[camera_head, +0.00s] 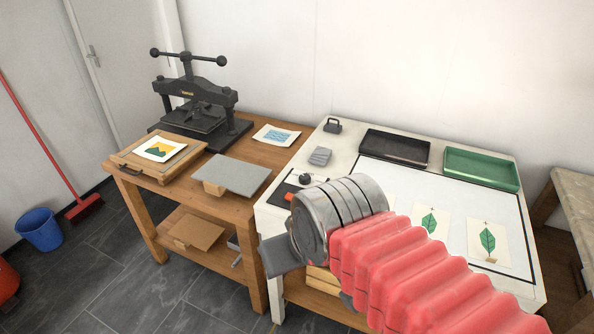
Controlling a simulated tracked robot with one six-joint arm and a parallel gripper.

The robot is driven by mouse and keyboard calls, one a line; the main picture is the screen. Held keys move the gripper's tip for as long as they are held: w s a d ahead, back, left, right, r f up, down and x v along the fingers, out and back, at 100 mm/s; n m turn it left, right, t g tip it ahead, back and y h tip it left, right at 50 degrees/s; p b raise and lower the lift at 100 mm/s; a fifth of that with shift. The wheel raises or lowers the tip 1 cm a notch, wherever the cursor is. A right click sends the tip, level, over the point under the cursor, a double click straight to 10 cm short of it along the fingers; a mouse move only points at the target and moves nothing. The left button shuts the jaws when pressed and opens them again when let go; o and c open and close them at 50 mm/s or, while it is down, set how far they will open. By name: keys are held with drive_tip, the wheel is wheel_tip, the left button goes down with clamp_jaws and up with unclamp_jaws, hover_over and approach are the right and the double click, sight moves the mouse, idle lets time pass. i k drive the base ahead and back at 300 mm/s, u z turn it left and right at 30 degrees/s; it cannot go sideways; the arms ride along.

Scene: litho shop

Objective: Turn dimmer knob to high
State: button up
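A small black knob (306,179) sits on a dark panel at the left side of the white light table (271,199). I take it for the dimmer knob; its pointer and any markings are too small to read. An orange-red part (289,197) shows just in front of it. My gripper (279,257) is partly in view as a dark grey piece at the end of my arm, over the table's front left edge. It is in front of the knob and apart from it in the picture. My wrist hides its fingers and part of the panel.
Leaf prints (488,243) lie on the light table's glowing top. A black tray (395,147), a green tray (481,168), a grey block (320,156) and a black-handled weight (332,125) stand behind. A wooden bench (256,144) with a black press (195,95) is left.

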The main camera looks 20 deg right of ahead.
sight(304, 179)
drive_tip(key=i, duration=0.9)
drive_tip(key=z, duration=0.05)
